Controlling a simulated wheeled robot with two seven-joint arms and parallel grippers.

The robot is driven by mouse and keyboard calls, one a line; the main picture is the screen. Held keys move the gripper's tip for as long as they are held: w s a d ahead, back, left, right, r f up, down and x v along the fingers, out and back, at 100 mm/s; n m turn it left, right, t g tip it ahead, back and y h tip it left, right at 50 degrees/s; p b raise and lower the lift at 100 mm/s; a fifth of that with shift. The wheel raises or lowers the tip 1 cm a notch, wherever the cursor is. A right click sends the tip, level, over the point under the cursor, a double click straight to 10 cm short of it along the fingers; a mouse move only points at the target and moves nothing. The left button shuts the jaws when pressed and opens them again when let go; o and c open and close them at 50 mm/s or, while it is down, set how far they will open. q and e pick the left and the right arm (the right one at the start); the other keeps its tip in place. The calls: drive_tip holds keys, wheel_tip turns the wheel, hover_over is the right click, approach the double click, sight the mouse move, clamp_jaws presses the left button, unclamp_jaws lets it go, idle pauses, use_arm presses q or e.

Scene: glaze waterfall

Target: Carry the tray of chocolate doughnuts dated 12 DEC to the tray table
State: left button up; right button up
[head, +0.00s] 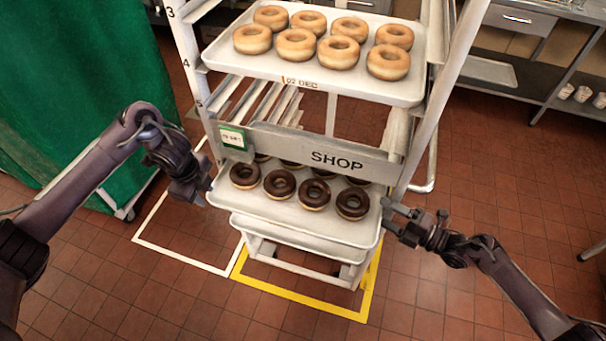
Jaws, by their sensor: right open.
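A pale tray of chocolate doughnuts (290,216) sticks out of the rack below the SHOP plate. Its back part is hidden behind that plate, and I see no date on it. My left gripper (203,190) is at the tray's left edge; whether its jaws are open or around the rim I cannot tell. My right gripper (388,214) is open at the tray's right front corner, its fingers close to the rim. I cannot make out a tray table for certain.
The white rack (430,100) holds a tray of plain doughnuts (375,88) above, labelled 02 DEC. Another tray (290,248) is directly below the chocolate one. A green curtain (80,90) hangs at left; steel counters (520,75) stand at upper right.

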sight(210, 201)
use_arm(q)
drive_tip(key=f, duration=0.3)
drive_tip(key=shift+w+d+f, duration=0.2)
drive_tip(key=shift+d, duration=0.05)
use_arm(e)
drive_tip(key=x, duration=0.3)
drive_tip(key=shift+w+a, duration=0.15)
drive_tip(key=shift+a, duration=0.05)
use_arm(q)
drive_tip(key=shift+w+f, duration=0.1)
drive_tip(key=shift+f, duration=0.4)
use_arm(e)
drive_tip(key=shift+w+a, duration=0.25)
drive_tip(key=shift+a, duration=0.15)
use_arm(q)
clamp_jaws()
use_arm(e)
drive_tip(key=c, duration=0.7)
clamp_jaws()
use_arm(q)
drive_tip(key=shift+r, duration=0.15)
use_arm(e)
drive_tip(key=shift+r, duration=0.1)
